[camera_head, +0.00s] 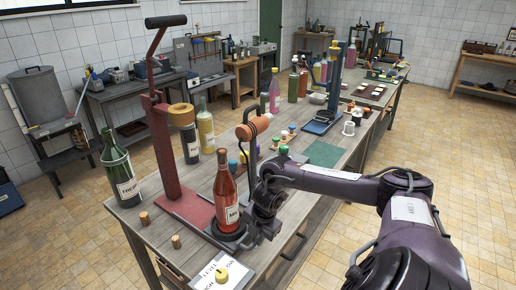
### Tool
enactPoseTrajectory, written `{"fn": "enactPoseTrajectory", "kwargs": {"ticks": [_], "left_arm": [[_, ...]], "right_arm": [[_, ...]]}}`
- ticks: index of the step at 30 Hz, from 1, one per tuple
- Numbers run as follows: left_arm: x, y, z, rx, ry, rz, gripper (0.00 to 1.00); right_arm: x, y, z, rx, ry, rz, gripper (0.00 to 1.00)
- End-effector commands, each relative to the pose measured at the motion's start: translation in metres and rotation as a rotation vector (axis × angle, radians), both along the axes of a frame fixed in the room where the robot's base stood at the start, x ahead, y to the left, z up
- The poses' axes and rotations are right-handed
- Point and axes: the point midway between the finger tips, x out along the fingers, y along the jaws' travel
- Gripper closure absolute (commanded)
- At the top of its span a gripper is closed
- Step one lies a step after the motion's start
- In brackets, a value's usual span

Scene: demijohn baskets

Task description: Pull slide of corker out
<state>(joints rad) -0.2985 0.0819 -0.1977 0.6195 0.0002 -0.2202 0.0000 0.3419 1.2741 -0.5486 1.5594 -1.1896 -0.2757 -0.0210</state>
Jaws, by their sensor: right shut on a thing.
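The red corker (167,150) stands upright at the near end of the long wooden table, with a raised lever and a black grip on top. Its slide, a dark round plate (214,236), is low at the front of the red base. A bottle of orange-red liquid (226,190) stands upright on the slide. My right gripper (250,236) is low beside the bottle, shut at the slide's right edge; its fingertips are partly hidden and hard to make out. My left gripper is not in view.
A white panel with a yellow knob (221,274) is at the near edge. Several bottles and a green mat (323,154) are farther back.

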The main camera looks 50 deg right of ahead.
Motion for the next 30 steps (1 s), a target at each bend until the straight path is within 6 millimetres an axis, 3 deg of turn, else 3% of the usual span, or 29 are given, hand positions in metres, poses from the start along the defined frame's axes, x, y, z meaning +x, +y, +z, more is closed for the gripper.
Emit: {"fn": "enactPoseTrajectory", "kwargs": {"ticks": [2, 3, 7, 17, 30], "left_arm": [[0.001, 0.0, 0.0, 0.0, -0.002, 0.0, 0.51], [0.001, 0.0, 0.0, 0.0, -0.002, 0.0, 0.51], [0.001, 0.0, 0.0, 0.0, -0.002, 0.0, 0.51], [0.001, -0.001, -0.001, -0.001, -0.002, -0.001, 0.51], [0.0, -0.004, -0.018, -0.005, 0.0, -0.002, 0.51]], "right_arm": [[0.0, -0.001, 0.0, -0.003, -0.001, -0.001, 1.0], [0.0, -0.001, 0.0, -0.003, -0.001, -0.001, 0.82], [0.0, -0.001, 0.0, -0.003, -0.001, -0.001, 0.66], [0.0, -0.001, 0.003, -0.003, -0.001, -0.001, 0.66], [-0.011, -0.002, 0.066, -0.004, -0.002, 0.001, 0.66]]}}
